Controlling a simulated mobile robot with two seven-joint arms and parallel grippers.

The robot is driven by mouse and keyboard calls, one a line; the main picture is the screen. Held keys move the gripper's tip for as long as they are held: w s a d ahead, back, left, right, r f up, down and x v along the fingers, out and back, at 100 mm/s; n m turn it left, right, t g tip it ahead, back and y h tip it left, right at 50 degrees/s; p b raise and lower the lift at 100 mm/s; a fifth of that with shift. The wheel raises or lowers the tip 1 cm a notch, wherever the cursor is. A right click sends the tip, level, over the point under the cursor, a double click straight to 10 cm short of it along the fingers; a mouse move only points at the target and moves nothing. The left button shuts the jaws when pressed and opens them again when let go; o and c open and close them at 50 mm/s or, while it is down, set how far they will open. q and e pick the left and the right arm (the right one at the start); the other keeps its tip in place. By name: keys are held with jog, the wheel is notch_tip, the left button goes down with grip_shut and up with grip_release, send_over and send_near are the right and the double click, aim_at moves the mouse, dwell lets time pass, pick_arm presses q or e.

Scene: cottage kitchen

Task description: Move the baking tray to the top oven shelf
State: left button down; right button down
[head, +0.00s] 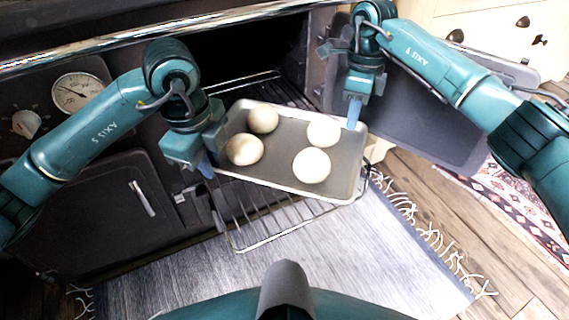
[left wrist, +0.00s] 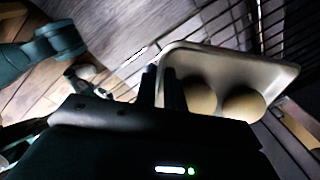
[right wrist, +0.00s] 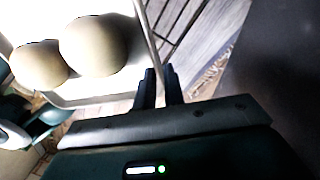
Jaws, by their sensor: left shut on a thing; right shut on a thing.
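The baking tray (head: 284,143) is a grey, shallow pan with several pale round dough balls on it. It is at the oven mouth, above a pulled-out wire shelf (head: 262,240), and slightly turned. My left gripper (head: 207,166) is shut on its left edge; the tray also shows in the left wrist view (left wrist: 280,72) beside the fingers (left wrist: 160,88). My right gripper (head: 354,112) is shut on its far right edge; the right wrist view shows the rim (right wrist: 90,98) by the fingers (right wrist: 158,86). The dark oven cavity (head: 235,50) holds wire racks, partly hidden by my left arm and the tray.
The open oven door (head: 420,125) stands to the right, under my right arm. A closed door (head: 100,215) and a dial (head: 76,92) are on the left. A steel rail (head: 130,38) runs along the range's top. A grey rug (head: 350,255) covers the floor in front.

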aim_at(217, 190)
pick_arm(q)
jog(key=shift+s+f, duration=0.1)
jog(key=shift+f, duration=0.15)
pick_arm(e)
jog(key=shift+d+f, duration=0.1)
jog(key=shift+f, duration=0.1)
